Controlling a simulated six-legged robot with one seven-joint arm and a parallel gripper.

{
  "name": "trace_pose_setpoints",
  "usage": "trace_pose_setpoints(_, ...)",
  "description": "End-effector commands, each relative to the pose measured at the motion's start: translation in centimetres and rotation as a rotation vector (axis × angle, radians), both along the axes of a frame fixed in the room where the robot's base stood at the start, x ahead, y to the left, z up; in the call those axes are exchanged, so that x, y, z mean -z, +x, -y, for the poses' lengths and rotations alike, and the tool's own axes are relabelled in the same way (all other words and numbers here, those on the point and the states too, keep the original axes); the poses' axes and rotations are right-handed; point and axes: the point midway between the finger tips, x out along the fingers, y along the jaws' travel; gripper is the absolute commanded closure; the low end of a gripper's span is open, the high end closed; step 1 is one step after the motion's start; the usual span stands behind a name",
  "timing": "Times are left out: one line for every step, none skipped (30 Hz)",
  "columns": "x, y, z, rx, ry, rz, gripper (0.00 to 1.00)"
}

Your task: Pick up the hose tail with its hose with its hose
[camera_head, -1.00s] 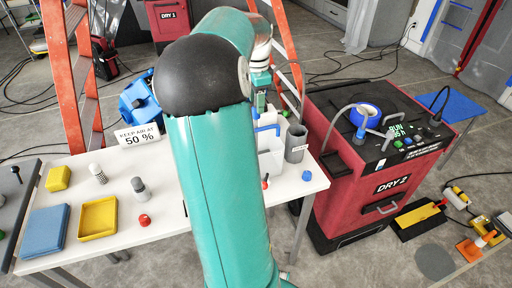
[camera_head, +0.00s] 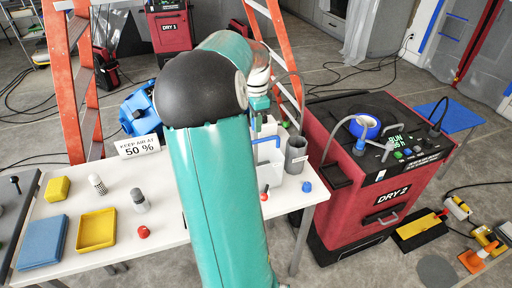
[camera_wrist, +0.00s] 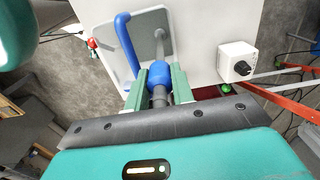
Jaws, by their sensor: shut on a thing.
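The hose tail (camera_wrist: 158,73) shows in the wrist view as a blue collar with a grey stem. My gripper (camera_wrist: 160,84) is shut on it, with one green finger on each side. In the head view my gripper (camera_head: 260,104) is above the white table, close over a pale container (camera_head: 271,163) with a blue handle (camera_head: 268,133). A thin grey hose (camera_head: 297,82) arcs beside my gripper and drops toward the grey cup (camera_head: 296,152). My arm hides part of this area.
The red DRY 2 machine (camera_head: 390,196) stands right of the table (camera_head: 170,243). An orange ladder (camera_head: 57,80) stands behind. A blue pad (camera_head: 43,242), yellow tray (camera_head: 97,229) and small bottles are on the table's left. A white box with a black knob (camera_wrist: 237,60) shows in the wrist view.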

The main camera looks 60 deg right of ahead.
Motion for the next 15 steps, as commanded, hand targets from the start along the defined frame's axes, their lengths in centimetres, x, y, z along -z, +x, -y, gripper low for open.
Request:
trace_pose_setpoints(-0.1,0.0,0.0,0.000,-0.001,0.001,1.00)
trace_pose_setpoints(-0.2,0.0,0.0,0.000,-0.001,0.001,1.00)
trace_pose_setpoints(-0.5,0.0,0.0,0.000,-0.001,0.001,1.00)
trace_pose_setpoints(-0.8,0.0,0.0,0.000,-0.002,0.001,1.00)
trace_pose_setpoints(-1.1,0.0,0.1,-0.001,-0.003,0.001,1.00)
trace_pose_setpoints(-1.7,0.0,0.1,-0.001,-0.004,0.002,1.00)
trace_pose_setpoints(-2.2,0.0,0.1,-0.001,-0.004,0.002,1.00)
trace_pose_setpoints(-2.8,0.0,0.1,-0.001,-0.004,0.003,1.00)
trace_pose_setpoints(-3.6,0.0,0.1,-0.001,-0.004,0.002,1.00)
trace_pose_setpoints(-4.2,0.0,0.1,-0.001,-0.004,0.003,1.00)
trace_pose_setpoints(-4.9,0.0,0.1,-0.001,-0.004,0.002,1.00)
trace_pose_setpoints(-5.7,0.0,0.1,-0.001,-0.004,0.003,1.00)
trace_pose_setpoints(-6.4,0.0,0.1,-0.001,-0.004,0.002,1.00)
trace_pose_setpoints(-6.9,0.0,0.1,0.000,-0.004,0.003,1.00)
trace_pose_setpoints(-7.7,0.0,0.0,0.000,-0.004,0.002,1.00)
